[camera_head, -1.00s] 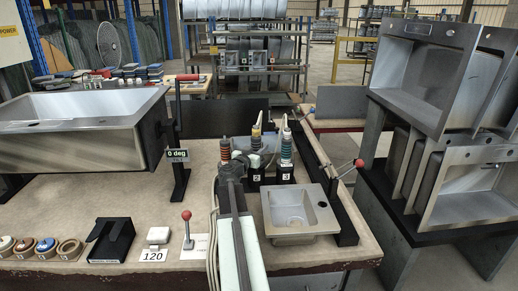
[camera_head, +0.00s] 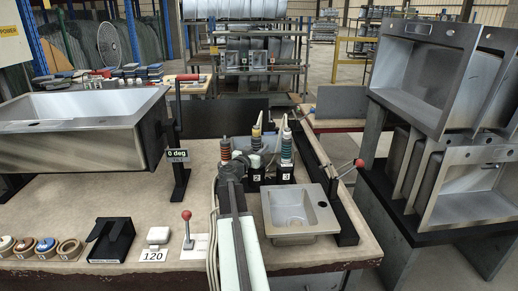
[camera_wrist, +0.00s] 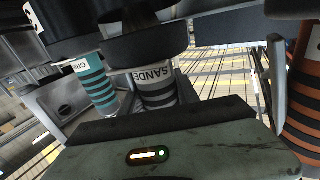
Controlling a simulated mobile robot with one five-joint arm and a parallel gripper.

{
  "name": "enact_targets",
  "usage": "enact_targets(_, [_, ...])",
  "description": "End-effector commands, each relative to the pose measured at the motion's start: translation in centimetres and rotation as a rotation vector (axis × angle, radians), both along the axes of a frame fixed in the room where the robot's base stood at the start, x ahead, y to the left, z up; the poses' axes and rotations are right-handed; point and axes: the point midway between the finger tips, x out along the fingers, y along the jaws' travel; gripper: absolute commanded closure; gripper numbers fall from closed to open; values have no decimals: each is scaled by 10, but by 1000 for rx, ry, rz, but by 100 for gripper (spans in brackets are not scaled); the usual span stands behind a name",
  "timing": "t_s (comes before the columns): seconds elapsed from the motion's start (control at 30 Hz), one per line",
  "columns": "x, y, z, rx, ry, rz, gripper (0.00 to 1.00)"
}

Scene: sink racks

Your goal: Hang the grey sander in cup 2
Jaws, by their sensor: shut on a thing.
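In the wrist view the grey sander (camera_wrist: 157,90), dark with pale grey stripes and a label reading "SANDE", stands close in front of my gripper's palm. My gripper is shut on it, though the contact is largely hidden. In the head view my arm hides my gripper's tips.
A teal-striped tool (camera_wrist: 96,80) is close on the sander's left in the wrist view. An orange striped tool (camera_wrist: 305,95) is at the right edge. Cup 3 (camera_head: 285,176) is beside cup 2. A small steel sink (camera_head: 325,222) lies in front.

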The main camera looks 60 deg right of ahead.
Motion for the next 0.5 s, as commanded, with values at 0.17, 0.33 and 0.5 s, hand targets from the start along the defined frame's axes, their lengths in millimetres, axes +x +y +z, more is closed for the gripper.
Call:
enact_targets(0.17, [0, 0, 0, -1, 1, -1, 100])
enact_targets(0.33, [0, 0, -4, -1, 1, -1, 100])
enact_targets(0.5, [0, 0, -13, -1, 1, -1, 100])
